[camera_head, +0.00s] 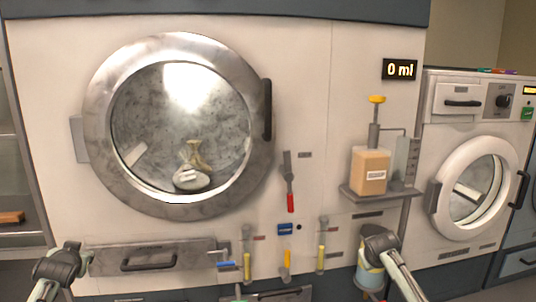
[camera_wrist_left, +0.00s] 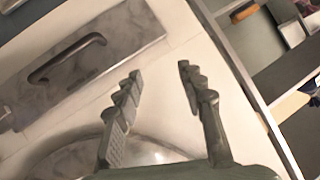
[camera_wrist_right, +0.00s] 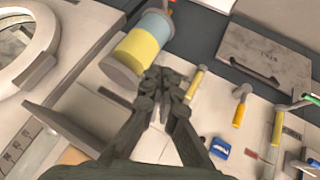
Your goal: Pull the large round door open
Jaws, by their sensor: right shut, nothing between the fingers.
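The large round door (camera_head: 97,150) has a wide metal ring and a glass window (camera_head: 165,125). It looks closed against the white machine front. Its black upright handle (camera_head: 267,110) is on the ring's right side, and a hinge (camera_head: 76,139) is on the left. Through the glass I see pale items. My left gripper (camera_wrist_left: 158,85) is open and empty, low at the left, below the door; in the head view its fingers are hard to see. My right gripper (camera_wrist_right: 166,82) is shut and empty, low at the right, below the soap shelf. Neither gripper touches the handle.
A soap dispenser (camera_head: 369,172) stands on a shelf (camera_head: 378,195) right of the door. A red-handled lever (camera_head: 290,200) and several yellow-handled valves are below right. A drawer (camera_head: 190,258) lies under the door. A smaller washer (camera_head: 447,130) stands at the right.

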